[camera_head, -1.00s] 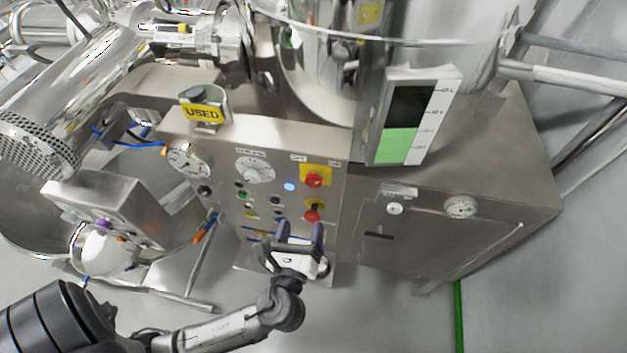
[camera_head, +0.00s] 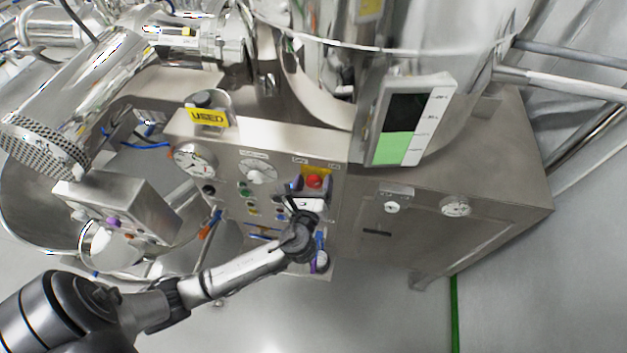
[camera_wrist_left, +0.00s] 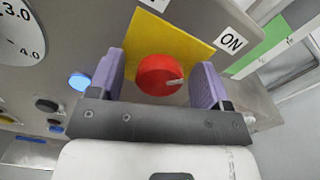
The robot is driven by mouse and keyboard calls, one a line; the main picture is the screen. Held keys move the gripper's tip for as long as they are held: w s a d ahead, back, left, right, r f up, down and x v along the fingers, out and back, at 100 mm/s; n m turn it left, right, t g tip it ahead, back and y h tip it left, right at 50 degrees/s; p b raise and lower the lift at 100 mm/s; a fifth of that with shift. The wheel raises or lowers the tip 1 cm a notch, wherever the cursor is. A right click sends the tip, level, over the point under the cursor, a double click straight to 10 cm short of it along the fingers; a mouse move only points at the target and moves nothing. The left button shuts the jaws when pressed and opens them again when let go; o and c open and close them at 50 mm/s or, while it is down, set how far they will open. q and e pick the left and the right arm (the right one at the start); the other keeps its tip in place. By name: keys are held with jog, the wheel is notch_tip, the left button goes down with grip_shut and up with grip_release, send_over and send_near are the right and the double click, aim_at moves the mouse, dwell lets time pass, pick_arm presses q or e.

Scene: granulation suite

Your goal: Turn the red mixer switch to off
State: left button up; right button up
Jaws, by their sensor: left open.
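The red mixer switch (camera_head: 314,181) is a round red knob on a yellow plate on the steel control panel. In the left wrist view the red switch (camera_wrist_left: 162,74) has a white mark on its right side, and an ON label (camera_wrist_left: 231,41) sits up and to the right. My left gripper (camera_head: 311,191) is open at the panel. In the wrist view its two purple fingers stand on either side of the knob, with visible gaps between them and it. The OFF label is not readable in either view. My right gripper is out of view.
A blue lit button (camera_wrist_left: 79,81) lies left of the fingers. A dial (camera_head: 258,170), a gauge (camera_head: 193,158) and several small buttons share the panel. A USED tag (camera_head: 208,117) sits on top. A level display (camera_head: 408,122) stands to the right.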

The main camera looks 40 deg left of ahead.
pick_arm(q)
jog(key=c, duration=0.9)
